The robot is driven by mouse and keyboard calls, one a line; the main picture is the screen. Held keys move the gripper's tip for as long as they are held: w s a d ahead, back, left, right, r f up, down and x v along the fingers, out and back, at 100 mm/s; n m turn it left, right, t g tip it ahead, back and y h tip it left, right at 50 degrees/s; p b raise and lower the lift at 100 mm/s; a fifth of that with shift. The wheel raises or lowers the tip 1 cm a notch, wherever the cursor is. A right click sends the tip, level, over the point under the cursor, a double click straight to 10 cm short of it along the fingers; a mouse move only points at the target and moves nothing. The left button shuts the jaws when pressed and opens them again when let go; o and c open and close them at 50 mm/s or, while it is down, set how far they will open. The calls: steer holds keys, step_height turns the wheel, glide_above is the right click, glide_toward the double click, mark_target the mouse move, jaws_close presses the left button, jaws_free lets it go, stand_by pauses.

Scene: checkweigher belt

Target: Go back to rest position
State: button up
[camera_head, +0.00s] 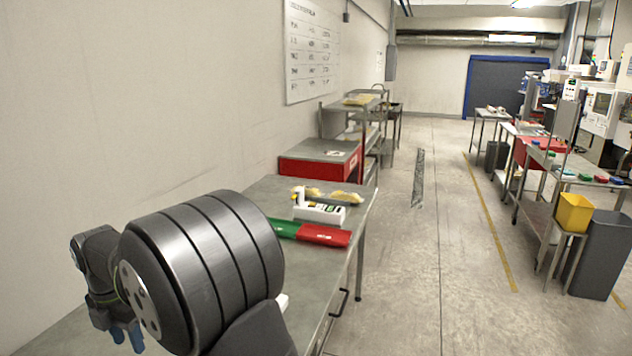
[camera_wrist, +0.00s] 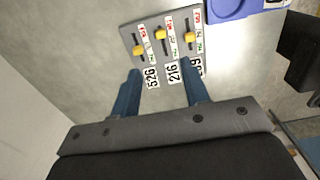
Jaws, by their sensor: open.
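My gripper (camera_head: 127,338) shows at the lower left of the head view, its blue fingertips pointing down beside my large dark arm joint. In the wrist view my gripper (camera_wrist: 160,72) has its two blue fingers spread apart with nothing between them. A grey panel (camera_wrist: 150,27) with yellow sliders and red-and-white labels lies just beyond the fingertips. Number cards (camera_wrist: 173,72) lie along its near edge; one at the right is partly hidden by a finger. I cannot tell how high the fingers are above the surface.
A blue object (camera_wrist: 228,9) is beyond the panel's right side. My arm hides the near bench. The aisle floor (camera_head: 420,270) is clear.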

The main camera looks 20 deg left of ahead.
steer(key=f, duration=1.5)
steer(key=shift+s+f, duration=0.1)
steer(key=shift+s, duration=0.15)
steer(key=shift+s+r, duration=0.8)
steer(key=shift+s, duration=0.35)
step_height(320, 180, up, 17)
step_height(320, 180, down, 9)
steer(key=shift+f, duration=0.2)
